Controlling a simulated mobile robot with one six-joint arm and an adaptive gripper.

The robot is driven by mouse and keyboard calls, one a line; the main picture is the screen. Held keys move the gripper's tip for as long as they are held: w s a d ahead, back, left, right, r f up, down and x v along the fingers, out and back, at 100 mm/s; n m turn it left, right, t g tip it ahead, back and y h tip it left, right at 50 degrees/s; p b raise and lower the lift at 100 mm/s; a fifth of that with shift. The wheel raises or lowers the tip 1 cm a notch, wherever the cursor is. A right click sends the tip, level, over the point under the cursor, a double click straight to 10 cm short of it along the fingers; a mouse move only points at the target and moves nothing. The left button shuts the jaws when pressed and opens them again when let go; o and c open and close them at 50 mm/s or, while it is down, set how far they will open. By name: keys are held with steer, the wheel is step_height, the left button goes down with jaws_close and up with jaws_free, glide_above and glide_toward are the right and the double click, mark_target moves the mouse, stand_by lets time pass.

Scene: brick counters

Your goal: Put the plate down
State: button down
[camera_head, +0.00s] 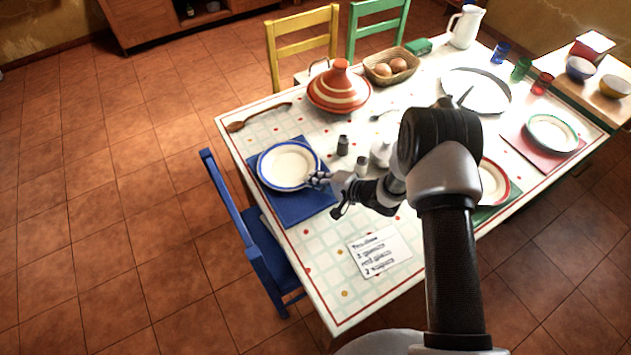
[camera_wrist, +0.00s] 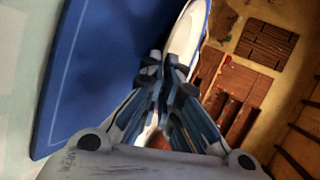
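A white plate with a blue rim (camera_head: 288,163) is over the blue placemat (camera_head: 302,210) at the left end of the table. I cannot tell whether it touches the mat or hangs just above it. My gripper (camera_head: 318,180) is at the plate's right edge. In the wrist view my gripper (camera_wrist: 167,72) has its fingers close together on the rim of the plate (camera_wrist: 186,38), which shows as a narrow strip. The blue placemat (camera_wrist: 105,70) lies to the left there. The fingers hide the gripped part of the rim.
Dark and light shakers (camera_head: 343,146) stand right of the plate. A striped tagine (camera_head: 339,90), a wooden spoon (camera_head: 258,117) and a bread basket (camera_head: 391,68) lie behind. A written card (camera_head: 379,252) is in front. A blue chair (camera_head: 248,235) stands at the left edge.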

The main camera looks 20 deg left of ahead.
steer(key=c, duration=2.1)
jaws_free()
steer(key=shift+f, duration=0.1)
steer(key=p+v, duration=0.3)
steer(key=v, duration=0.9)
steer(key=shift+p, duration=0.3)
